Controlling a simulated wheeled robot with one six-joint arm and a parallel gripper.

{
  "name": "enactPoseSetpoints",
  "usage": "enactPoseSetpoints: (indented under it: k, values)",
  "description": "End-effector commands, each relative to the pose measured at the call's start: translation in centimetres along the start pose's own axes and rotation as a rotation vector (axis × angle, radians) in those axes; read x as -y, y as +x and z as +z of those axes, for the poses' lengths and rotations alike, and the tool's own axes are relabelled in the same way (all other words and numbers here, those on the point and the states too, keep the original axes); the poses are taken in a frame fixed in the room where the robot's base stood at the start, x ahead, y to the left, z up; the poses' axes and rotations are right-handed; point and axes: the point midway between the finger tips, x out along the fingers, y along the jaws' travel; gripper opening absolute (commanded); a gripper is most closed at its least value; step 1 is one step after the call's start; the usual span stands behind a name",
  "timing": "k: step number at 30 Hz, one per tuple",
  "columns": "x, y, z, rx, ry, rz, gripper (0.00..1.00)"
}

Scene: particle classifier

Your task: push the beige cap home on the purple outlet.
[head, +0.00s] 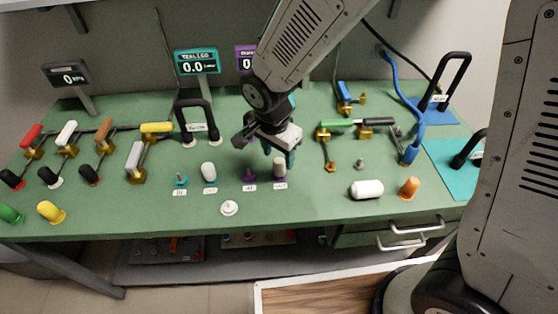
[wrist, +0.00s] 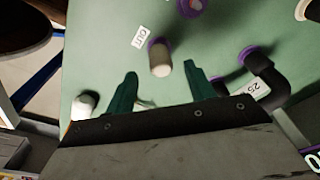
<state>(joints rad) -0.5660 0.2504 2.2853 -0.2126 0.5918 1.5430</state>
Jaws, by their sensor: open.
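The beige cap (head: 279,163) stands upright on the purple outlet (head: 280,178) near the front middle of the bench. In the wrist view the beige cap (wrist: 161,62) shows with a purple ring of the outlet (wrist: 155,42) at its base and an "OUT" label beside it. How deep the cap sits cannot be told. My gripper (head: 280,155) is just above the cap, its teal fingers spread. In the wrist view my gripper (wrist: 163,72) is open and empty, the cap lying between the fingertips in the picture, with clear gaps on both sides.
Left of the outlet are a purple fitting (head: 249,176), a white-capped teal outlet (head: 209,172) and a teal fitting (head: 180,181). A white disc (head: 229,208) lies in front. A white cylinder (head: 366,190) and an orange cap (head: 409,187) are to the right.

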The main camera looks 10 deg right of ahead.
Motion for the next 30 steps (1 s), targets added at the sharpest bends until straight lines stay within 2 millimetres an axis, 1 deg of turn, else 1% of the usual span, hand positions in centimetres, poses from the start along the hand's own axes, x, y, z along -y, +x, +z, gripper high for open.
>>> enactPoseSetpoints:
  k: [1, 3, 6, 9, 24, 26, 28, 30]
  values:
    - [0.1, -1.0, 0.0, 0.0, 0.0, -0.004, 0.54]
    - [0.1, -1.9, 0.0, 0.0, -0.001, -0.003, 0.54]
    - [0.1, -2.9, 0.0, 0.0, -0.001, -0.002, 0.54]
    - [0.0, -3.3, 0.0, 0.0, -0.001, 0.0, 0.54]
    - [0.0, -3.3, 0.0, 0.0, -0.006, 0.001, 0.54]
    - [-0.1, -3.3, 0.0, 0.001, -0.031, 0.003, 0.54]
    - [-0.3, -3.3, 0.1, 0.003, -0.091, 0.016, 0.54]
    - [-1.1, -3.2, 0.2, 0.013, -0.182, 0.047, 0.54]
